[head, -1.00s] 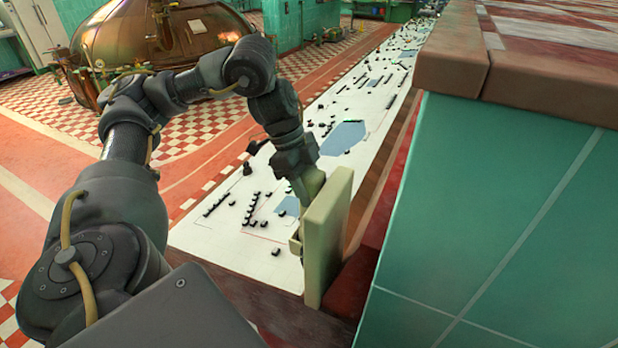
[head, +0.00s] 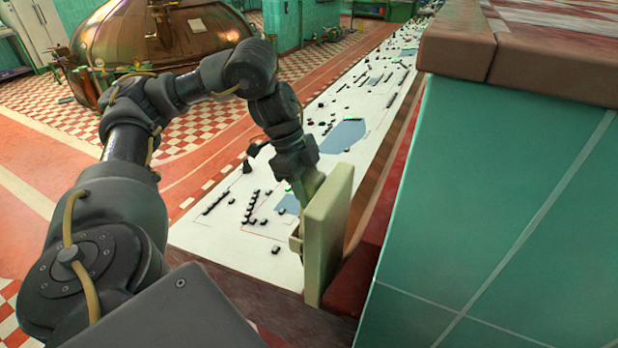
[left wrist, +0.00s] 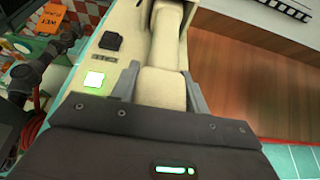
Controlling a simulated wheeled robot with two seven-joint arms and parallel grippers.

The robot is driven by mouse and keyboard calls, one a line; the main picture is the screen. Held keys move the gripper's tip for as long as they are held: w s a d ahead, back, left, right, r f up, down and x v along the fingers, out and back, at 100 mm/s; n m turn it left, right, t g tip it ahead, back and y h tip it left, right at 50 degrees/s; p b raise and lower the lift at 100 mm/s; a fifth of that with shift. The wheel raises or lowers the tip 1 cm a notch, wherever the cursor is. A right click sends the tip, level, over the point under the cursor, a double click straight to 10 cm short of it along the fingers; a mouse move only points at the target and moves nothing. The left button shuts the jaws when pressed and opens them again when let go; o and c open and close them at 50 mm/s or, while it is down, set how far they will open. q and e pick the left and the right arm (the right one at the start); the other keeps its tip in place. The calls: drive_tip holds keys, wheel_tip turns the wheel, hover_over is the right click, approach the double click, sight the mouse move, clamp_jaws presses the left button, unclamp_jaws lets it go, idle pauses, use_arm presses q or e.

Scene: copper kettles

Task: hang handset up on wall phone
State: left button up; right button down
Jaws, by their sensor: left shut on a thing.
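The cream wall phone (head: 328,240) shows edge-on in the head view, upright at the end of the teal tiled block. In the left wrist view its cream body (left wrist: 117,22) carries a black square part and a lit green-white square. The cream handset (left wrist: 168,40) lies along the phone's face, between my left gripper's fingers. My left gripper (left wrist: 162,88) is shut on the handset, with a grey finger on each side. In the head view the left gripper is close against the phone's left side, partly hidden. Whether the handset rests on its hook cannot be told. My right gripper is not in view.
A teal tiled block (head: 490,215) with a brown stone top edge fills the right. A long white control desk (head: 240,235) with small black knobs runs behind the phone. A copper kettle (head: 150,40) stands at the back left. Open tiled floor lies to the left.

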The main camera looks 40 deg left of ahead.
use_arm(q)
drive_tip(key=shift+f+b, duration=0.3)
drive_tip(key=shift+f, duration=0.25)
drive_tip(key=o, duration=1.5)
drive_tip(key=shift+o, duration=0.4)
drive_tip(key=shift+r, duration=0.15)
drive_tip(key=p+v, duration=0.6)
drive_tip(key=v, duration=0.1)
drive_tip(key=shift+r, duration=0.4)
drive_tip(key=shift+s+a+f, duration=0.1)
drive_tip(key=shift+s+a, duration=0.05)
drive_tip(key=shift+a, duration=0.05)
